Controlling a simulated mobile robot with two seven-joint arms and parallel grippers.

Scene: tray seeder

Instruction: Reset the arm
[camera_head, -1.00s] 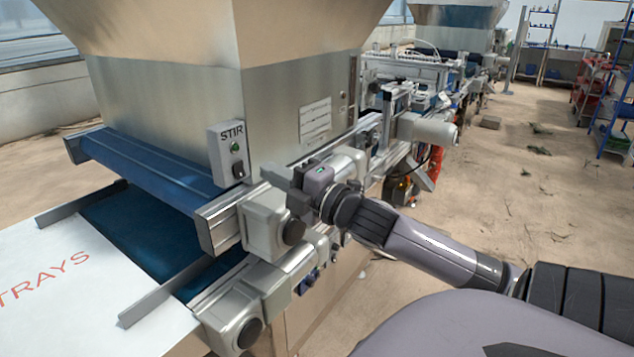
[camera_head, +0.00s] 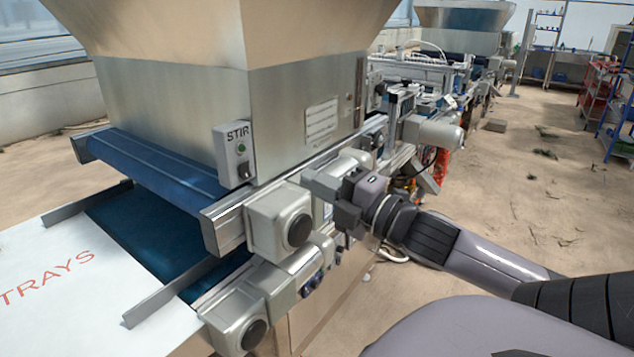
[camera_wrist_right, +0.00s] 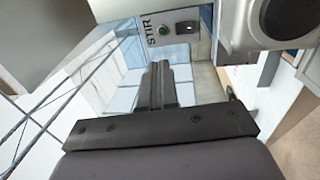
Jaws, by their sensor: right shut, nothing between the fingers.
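My right gripper (camera_head: 330,192) is in front of the seeder's side, to the right of the grey motor housing (camera_head: 282,222). Its fingers are together with nothing between them, and they also show shut in the right wrist view (camera_wrist_right: 158,85). The STIR switch box (camera_head: 236,155), with a green light and a black knob, is on the hopper (camera_head: 290,115), to the left of the gripper and apart from it. The box also shows at the top of the right wrist view (camera_wrist_right: 172,30). My left gripper is not in view.
A blue conveyor belt (camera_head: 150,232) runs under the hopper. A white table marked TRAYS (camera_head: 60,300) is at the lower left. More line machinery (camera_head: 430,110) stands beyond my right arm. Shelves (camera_head: 612,90) are at the far right, with open floor (camera_head: 520,205) before them.

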